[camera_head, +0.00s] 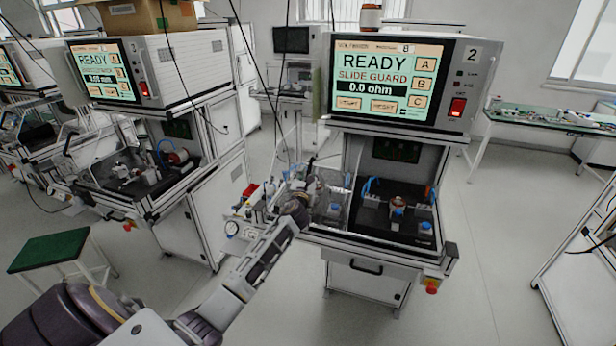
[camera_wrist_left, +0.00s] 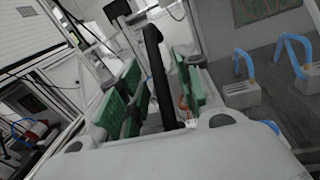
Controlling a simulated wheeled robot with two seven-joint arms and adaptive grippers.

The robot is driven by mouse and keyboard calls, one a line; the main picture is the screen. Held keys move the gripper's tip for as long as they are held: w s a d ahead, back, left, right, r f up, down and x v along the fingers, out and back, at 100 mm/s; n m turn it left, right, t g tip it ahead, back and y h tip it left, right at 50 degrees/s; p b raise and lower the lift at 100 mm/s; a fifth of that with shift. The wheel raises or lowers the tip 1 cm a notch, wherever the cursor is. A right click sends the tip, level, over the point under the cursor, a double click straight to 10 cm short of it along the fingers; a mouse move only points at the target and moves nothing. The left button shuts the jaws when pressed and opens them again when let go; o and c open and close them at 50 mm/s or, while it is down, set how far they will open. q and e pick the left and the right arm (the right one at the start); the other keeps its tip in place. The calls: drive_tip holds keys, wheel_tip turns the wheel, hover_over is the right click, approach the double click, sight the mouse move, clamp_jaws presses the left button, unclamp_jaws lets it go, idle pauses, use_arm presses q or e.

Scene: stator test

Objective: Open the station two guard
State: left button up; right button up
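Station two (camera_head: 388,85) has a "2" on its cabinet and a lit screen reading READY, SLIDE GUARD and 0.0 ohm. Its clear guard panel (camera_head: 333,208) stands at the left part of the work bay; the right part of the bay shows uncovered. My left gripper (camera_head: 312,183) is at the bay's left side, by the panel. In the left wrist view a black upright handle (camera_wrist_left: 155,75) stands between the green finger pads of the left gripper (camera_wrist_left: 155,95), with a gap visible on the left side. My right gripper is not in view.
Inside the bay are fixtures with blue clamps (camera_head: 397,207). A red emergency button (camera_head: 432,287) sits low at the front right. Another station (camera_head: 150,70) stands to the left, and a green stool (camera_head: 48,250) is at the far left.

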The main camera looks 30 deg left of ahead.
use_arm(q)
drive_tip(key=shift+c, duration=0.2)
drive_tip(key=c, duration=0.7)
clamp_jaws()
drive_tip(key=shift+w, duration=0.1)
